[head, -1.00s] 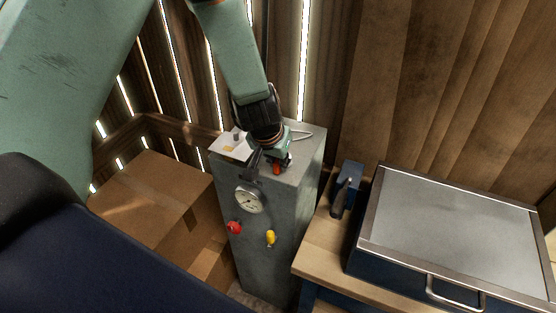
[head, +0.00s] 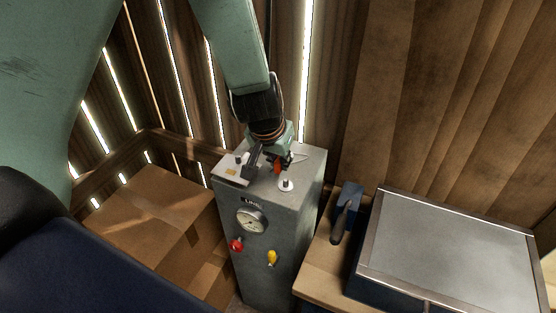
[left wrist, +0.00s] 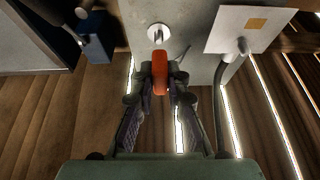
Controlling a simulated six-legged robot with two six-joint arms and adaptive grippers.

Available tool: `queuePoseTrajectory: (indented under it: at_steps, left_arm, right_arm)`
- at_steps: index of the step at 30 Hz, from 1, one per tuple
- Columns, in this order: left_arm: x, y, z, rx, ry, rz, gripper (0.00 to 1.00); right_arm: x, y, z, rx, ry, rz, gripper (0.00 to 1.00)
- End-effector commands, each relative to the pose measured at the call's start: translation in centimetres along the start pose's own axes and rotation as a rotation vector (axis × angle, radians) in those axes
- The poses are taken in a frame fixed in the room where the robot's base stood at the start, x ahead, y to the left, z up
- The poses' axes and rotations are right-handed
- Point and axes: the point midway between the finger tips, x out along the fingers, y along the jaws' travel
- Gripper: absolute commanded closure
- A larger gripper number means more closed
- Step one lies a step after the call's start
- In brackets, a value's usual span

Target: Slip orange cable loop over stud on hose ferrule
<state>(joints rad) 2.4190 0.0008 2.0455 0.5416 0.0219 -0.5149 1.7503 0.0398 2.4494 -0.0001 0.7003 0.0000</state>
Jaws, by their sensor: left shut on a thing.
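The orange loop (left wrist: 160,72) is a short, thick orange piece between my left fingertips; its opening is not clear. It also shows in the head view (head: 278,167). My left gripper (left wrist: 160,78) is shut on it above the compressor top, also seen in the head view (head: 270,159). A small upright metal stud on a round white disc (left wrist: 158,34) stands just beyond the loop, apart from it in the picture. In the head view this disc (head: 286,186) is in front of the gripper. I cannot tell which part is the ferrule. My right gripper is not in view.
The grey compressor cabinet (head: 268,205) carries a gauge (head: 251,220), red knob (head: 237,244) and yellow knob (head: 272,257). A white plate (head: 231,170) with a grey post lies left on top. A blue tool (head: 346,205) and lidded box (head: 450,250) stand right.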

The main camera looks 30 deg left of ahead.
Motion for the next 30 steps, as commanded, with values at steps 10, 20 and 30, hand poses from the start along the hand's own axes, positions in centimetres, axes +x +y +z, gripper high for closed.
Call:
queuePoseTrajectory:
  at_steps: [10, 20, 30]
  left_arm:
    - [-0.06, 0.13, 0.08, 0.003, 0.001, 0.0, 0.73]
    - [-0.03, 0.04, 0.06, 0.0, 0.0, 0.0, 0.59]
    - [0.02, -0.01, 0.0, 0.0, 0.0, 0.0, 0.59]
  right_arm:
    - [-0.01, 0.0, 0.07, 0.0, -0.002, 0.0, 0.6]
    - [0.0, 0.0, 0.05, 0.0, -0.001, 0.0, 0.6]
    - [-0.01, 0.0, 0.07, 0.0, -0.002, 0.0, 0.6]
